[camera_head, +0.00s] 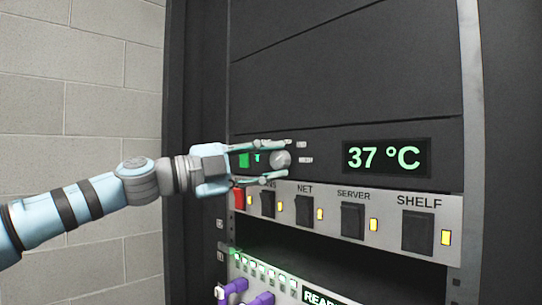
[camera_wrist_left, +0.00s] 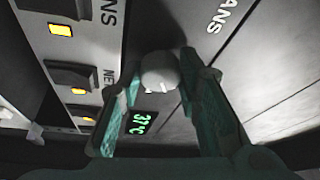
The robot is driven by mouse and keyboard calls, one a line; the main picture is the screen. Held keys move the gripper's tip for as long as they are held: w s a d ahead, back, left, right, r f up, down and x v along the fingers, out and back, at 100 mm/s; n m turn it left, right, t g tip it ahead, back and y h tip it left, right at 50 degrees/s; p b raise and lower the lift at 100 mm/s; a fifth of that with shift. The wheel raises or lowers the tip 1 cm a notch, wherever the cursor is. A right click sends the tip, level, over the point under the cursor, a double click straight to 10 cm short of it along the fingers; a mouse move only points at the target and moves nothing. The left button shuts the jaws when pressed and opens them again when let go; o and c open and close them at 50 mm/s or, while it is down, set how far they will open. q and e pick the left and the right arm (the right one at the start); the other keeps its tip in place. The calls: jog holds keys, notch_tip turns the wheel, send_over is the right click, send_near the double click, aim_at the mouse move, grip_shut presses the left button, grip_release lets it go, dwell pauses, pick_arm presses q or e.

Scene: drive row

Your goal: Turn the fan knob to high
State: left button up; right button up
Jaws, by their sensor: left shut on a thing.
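The fan knob (camera_head: 281,160) is a small round grey knob on the dark rack panel, left of the temperature display. Small white labels (camera_head: 304,160) sit just right of it, too small to read surely. My left gripper (camera_head: 277,162) reaches in from the left and is shut on the knob, one finger above and one below. In the left wrist view the knob (camera_wrist_left: 160,72) sits between the teal fingertips (camera_wrist_left: 158,78), with "FANS" lettering (camera_wrist_left: 228,14) beyond. The knob's pointer setting cannot be made out. My right gripper is not in view.
A display (camera_head: 386,157) reads 37 °C. Below runs a grey strip (camera_head: 336,231) with several black switches and amber lamps, and a red part (camera_head: 239,198) at its left end. Purple plugs (camera_head: 262,299) stick out lower down. A block wall (camera_head: 90,90) stands at left.

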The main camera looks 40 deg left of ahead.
pick_arm(q)
jog(key=m+g+p, duration=0.1)
jog(key=m+p, duration=0.1)
jog(key=m, duration=0.1)
jog(key=shift+r, duration=0.15)
jog(key=shift+m+p, duration=0.35)
jog(key=shift+m, duration=0.15)
jog(key=shift+d+m+g+p, duration=0.1)
jog(key=shift+m+g+p, duration=0.3)
jog(key=shift+m+g, duration=0.1)
dwell(1.3)
jog(key=o, duration=1.1)
jog(key=shift+y, duration=0.3)
jog(key=shift+o, duration=0.2)
jog(key=shift+s, duration=0.1)
jog(key=shift+s, duration=0.1)
jog(key=shift+s+a+r, duration=0.1)
jog(key=shift+s+a, duration=0.15)
jog(key=shift+s, duration=0.05)
jog(key=v, duration=0.6)
jog(key=shift+s+a, duration=0.25)
jog(key=shift+s, duration=0.1)
